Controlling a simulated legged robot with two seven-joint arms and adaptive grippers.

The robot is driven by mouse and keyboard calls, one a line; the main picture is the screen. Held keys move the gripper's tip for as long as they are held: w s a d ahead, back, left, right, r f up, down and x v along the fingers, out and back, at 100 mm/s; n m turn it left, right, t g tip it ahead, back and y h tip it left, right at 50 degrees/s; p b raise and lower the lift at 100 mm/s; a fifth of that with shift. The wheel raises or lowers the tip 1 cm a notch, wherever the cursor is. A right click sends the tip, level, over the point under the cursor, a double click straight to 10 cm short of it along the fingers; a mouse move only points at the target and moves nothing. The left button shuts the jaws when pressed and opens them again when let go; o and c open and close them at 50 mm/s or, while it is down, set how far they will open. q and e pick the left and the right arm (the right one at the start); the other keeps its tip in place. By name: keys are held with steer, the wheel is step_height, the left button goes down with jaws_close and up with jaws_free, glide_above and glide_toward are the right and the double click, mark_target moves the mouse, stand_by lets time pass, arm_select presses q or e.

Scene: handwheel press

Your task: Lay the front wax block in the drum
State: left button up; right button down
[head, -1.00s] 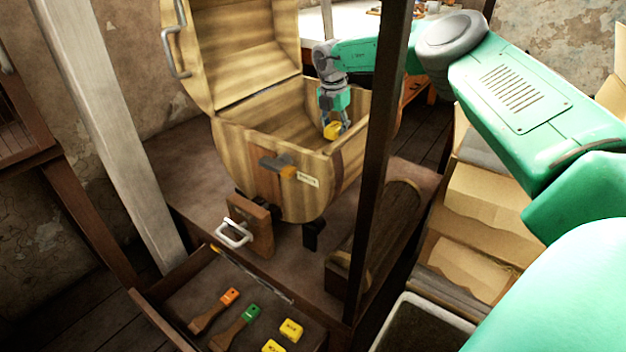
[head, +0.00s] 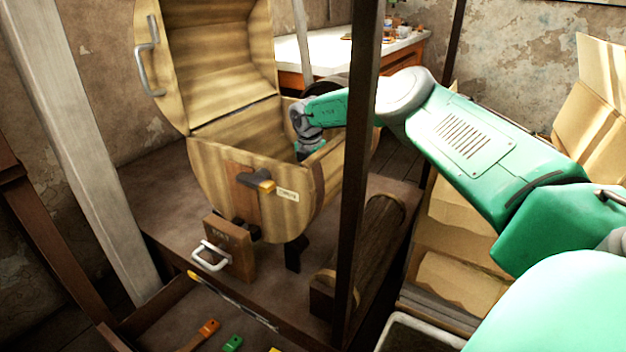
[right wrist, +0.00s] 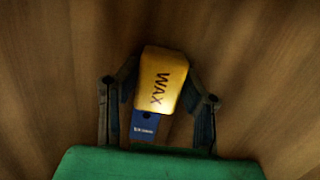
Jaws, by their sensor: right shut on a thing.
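The wax block is yellow and marked WAX; it shows in the right wrist view (right wrist: 160,82) between the fingers of my right gripper (right wrist: 160,95). My right gripper is shut on it. In the head view my right gripper reaches down inside the open wooden drum (head: 225,185); its fingers and the block are hidden behind the drum's front wall. The drum's lid (head: 215,50) stands raised. A blue item with small print (right wrist: 145,126) lies beyond the block's lower edge in the right wrist view. My left gripper is not in view.
A dark post (head: 356,170) stands in front of my right arm. An open drawer (head: 180,300) at the front holds an orange-ended tool (head: 208,328) and a green-ended tool (head: 232,343). A wooden block with a white handle (head: 232,245) stands before the drum. Cardboard boxes (head: 470,230) stand at right.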

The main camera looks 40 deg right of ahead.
steer(key=shift+f, duration=0.1)
steer(key=c, duration=1.3)
jaws_free()
steer(key=r+p, duration=0.1)
steer(key=r, duration=0.3)
steer(key=a+r+p, duration=0.1)
steer(key=r+p, duration=0.1)
steer(key=r, duration=0.2)
steer(key=r+p, duration=0.1)
steer(key=r, duration=0.3)
steer(key=shift+s+a+p, duration=0.3)
steer(key=shift+w, duration=0.1)
